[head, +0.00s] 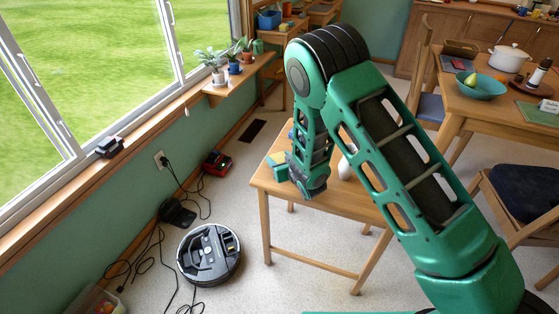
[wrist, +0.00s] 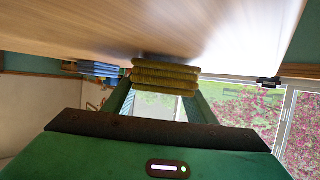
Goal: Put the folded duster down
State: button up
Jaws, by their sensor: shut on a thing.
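The folded duster (wrist: 165,77) is a thick yellow-brown stack of layers in the wrist view. It also shows as a small yellow patch (head: 277,158) in the head view. My gripper (wrist: 162,100) is shut on it, with one green finger at each side. In the head view my gripper (head: 277,166) is low over the left end of the small wooden table (head: 325,211). The duster is right at the tabletop, with a dark shadow beside it. I cannot tell whether it touches the wood.
A blue folded stack (wrist: 92,68) lies on the tabletop near the duster. A white object (head: 345,168) stands on the table, partly hidden by my arm. A robot vacuum (head: 209,253) and cables are on the floor at left. A larger laid table (head: 485,104) stands at right.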

jog(key=shift+f, duration=0.2)
jog(key=o, duration=1)
jog(key=shift+c, duration=0.2)
jog(key=shift+r, duration=0.1)
jog(key=v, duration=1.2)
jog(key=shift+w+d, duration=0.1)
